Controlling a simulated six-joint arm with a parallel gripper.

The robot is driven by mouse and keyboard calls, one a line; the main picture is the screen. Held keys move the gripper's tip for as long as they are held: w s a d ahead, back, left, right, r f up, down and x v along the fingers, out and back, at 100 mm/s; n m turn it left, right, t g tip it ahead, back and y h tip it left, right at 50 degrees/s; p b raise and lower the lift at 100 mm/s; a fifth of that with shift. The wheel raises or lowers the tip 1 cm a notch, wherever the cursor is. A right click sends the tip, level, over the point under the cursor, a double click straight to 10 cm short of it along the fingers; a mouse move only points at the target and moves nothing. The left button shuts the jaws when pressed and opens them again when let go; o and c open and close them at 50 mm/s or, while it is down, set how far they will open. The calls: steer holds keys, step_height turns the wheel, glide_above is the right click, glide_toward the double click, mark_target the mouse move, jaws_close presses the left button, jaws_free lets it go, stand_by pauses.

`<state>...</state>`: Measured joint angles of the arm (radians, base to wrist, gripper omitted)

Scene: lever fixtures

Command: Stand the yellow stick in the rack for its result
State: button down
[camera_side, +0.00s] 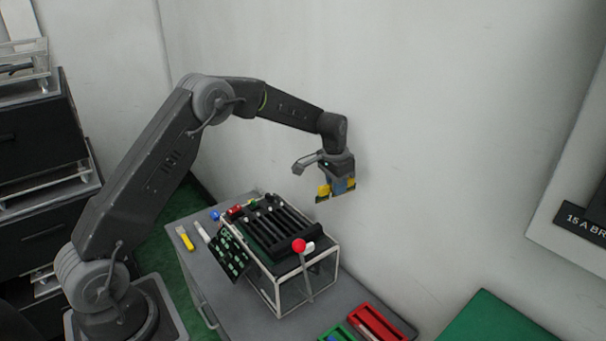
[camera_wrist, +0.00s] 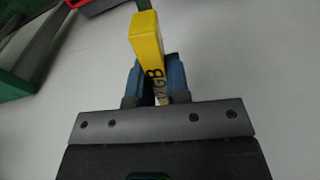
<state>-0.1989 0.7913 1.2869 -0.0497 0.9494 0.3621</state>
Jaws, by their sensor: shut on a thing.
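My gripper (camera_side: 338,187) is raised in the air behind and above the lever fixture, close to the wall. It is shut on a yellow stick (camera_wrist: 147,38), which shows between the blue fingers (camera_wrist: 160,80) in the wrist view. Dark letters, partly hidden by the fingers, mark the stick. A red tray (camera_side: 384,320) and a green tray (camera_side: 328,338) lie at the table's lower right, with dark slots. Which of them is the rack is not clear to me.
The framed fixture (camera_side: 275,290) bears black bars, a red-knobbed lever (camera_side: 299,246) and a dark green-marked panel (camera_side: 222,253). Another yellow stick (camera_side: 186,239) and a white stick (camera_side: 202,231) lie left of it. A green surface (camera_side: 495,318) is at lower right.

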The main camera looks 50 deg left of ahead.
steer(key=d+m+g+h, duration=0.1)
steer(key=d+m, duration=1.5)
steer(key=d, duration=0.6)
step_height(320, 180, down, 26)
steer(key=shift+w, duration=0.4)
steer(key=shift+d+r, duration=0.1)
steer(key=shift+f, duration=2.85)
steer(key=shift+s+f, duration=0.1)
steer(key=shift+f, duration=0.2)
stand_by(1.1)
